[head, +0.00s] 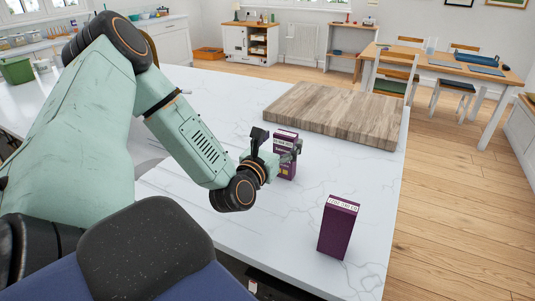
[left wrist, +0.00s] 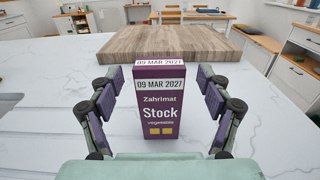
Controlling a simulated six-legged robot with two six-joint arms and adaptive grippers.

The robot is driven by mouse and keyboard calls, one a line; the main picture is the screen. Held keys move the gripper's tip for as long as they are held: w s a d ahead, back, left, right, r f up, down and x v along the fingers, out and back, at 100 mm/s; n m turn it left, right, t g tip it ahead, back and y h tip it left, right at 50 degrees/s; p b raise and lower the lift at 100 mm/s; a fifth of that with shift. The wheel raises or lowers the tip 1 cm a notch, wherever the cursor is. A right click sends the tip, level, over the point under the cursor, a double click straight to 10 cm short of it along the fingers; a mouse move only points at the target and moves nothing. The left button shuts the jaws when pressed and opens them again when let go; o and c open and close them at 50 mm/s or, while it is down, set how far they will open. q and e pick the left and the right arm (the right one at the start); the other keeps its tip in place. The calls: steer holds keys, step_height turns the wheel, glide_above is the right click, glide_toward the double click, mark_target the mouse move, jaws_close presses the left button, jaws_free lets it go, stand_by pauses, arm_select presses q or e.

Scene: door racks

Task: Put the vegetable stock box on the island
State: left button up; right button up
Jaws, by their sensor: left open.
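The vegetable stock box (left wrist: 160,110) is purple with a white date strip and stands upright on the white marble island (head: 325,180). In the left wrist view its label reads "Stock vegetable". My left gripper (left wrist: 165,100) is open, with one finger on each side of the box and a gap to it on both sides. In the head view the box (head: 286,168) is partly hidden behind my left gripper (head: 275,148). A second purple box (head: 338,228) with a white top strip stands upright on the island, nearer and to the right; its label cannot be read. My right gripper is not in view.
A wooden board (head: 335,112) lies on the island behind the stock box. The island's right edge drops to the wooden floor. Bare marble lies between the two purple boxes. A table with chairs (head: 440,68) stands far off at the right.

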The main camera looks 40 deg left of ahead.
arm_select(q)
steer(key=p+v, duration=0.2)
steer(key=v, duration=0.7)
steer(key=shift+p, duration=0.3)
